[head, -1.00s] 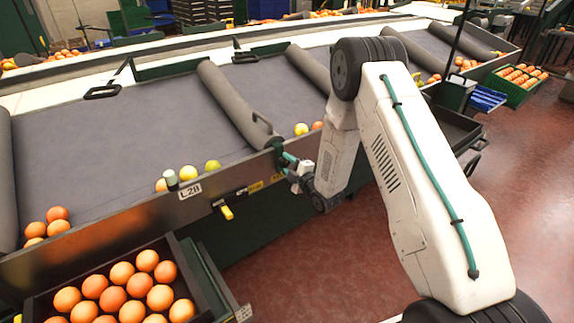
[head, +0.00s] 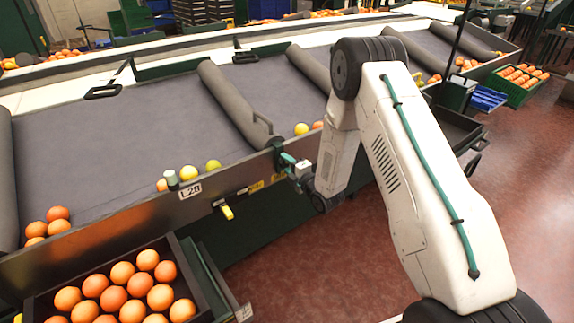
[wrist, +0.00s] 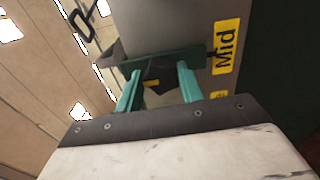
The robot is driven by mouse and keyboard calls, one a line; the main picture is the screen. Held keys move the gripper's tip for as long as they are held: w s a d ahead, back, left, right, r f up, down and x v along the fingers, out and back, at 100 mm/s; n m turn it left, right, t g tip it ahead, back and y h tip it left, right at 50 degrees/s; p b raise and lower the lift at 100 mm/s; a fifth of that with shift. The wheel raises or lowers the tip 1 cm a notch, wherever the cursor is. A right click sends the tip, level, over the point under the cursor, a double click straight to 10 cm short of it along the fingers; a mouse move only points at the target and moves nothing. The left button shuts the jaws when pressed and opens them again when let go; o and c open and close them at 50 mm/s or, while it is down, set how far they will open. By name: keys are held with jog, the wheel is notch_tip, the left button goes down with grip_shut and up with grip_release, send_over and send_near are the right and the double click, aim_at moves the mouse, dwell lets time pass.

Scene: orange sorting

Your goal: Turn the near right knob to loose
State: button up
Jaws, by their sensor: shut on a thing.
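My gripper (wrist: 158,72) has its two teal fingers on either side of a small dark knob (wrist: 160,82) with a yellow mark, and is shut on it. In the head view my gripper (head: 286,161) is at the front face of the grey sorting table, by the near end of a roller. The knob is hidden there behind the fingers and wrist.
The padded table (head: 120,140) carries a few oranges and yellow fruit along its front edge. A yellow handle (head: 227,212) juts from the front face left of my gripper. A crate of oranges (head: 182,262) stands at lower left. Red floor is open at right.

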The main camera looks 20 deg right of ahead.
jog(key=o, duration=1)
jog(key=shift+a, duration=0.1)
jog(key=v, duration=0.7)
jog(key=shift+s, duration=0.4)
